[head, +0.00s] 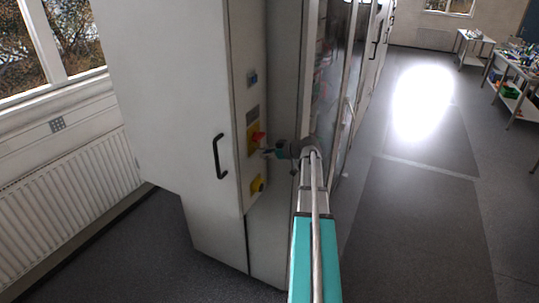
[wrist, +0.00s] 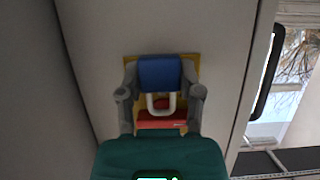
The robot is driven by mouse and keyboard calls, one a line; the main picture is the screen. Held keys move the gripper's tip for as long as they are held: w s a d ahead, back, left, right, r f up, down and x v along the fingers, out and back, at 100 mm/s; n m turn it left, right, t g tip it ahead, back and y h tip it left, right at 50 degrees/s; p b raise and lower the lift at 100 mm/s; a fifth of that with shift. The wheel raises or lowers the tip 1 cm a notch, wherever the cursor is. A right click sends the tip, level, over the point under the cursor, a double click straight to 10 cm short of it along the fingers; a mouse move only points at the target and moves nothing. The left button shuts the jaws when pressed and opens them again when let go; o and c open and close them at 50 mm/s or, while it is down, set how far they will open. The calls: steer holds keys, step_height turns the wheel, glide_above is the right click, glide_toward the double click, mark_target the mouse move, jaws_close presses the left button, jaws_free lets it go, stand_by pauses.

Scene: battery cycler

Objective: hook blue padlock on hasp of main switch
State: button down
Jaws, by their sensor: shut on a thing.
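The blue padlock (wrist: 159,73) is between the two fingers of my gripper (wrist: 161,88) in the wrist view, gripped at its body. Its pale U-shaped shackle (wrist: 151,103) points down in that picture and overlaps the red handle (wrist: 160,123) of the main switch. The switch's yellow plate (wrist: 187,68) shows behind the padlock. I cannot tell whether the shackle passes through the hasp or is only in front of it. In the head view my gripper (head: 267,151) is close in front of the main switch (head: 254,139); the padlock is too small to make out there.
The switch is on the narrow panel of a tall grey cabinet (head: 170,90) with a black door handle (head: 219,156). A second yellow control (head: 257,185) sits below the switch. A radiator (head: 75,200) stands on the left.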

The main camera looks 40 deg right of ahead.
steer(key=b+x, duration=0.1)
steer(key=x, duration=0.2)
steer(key=shift+w+a+r, duration=0.1)
steer(key=shift+w, duration=0.1)
stand_by(0.5)
steer(key=shift+w, duration=0.1)
stand_by(0.6)
steer(key=shift+c, duration=0.9)
jaws_free()
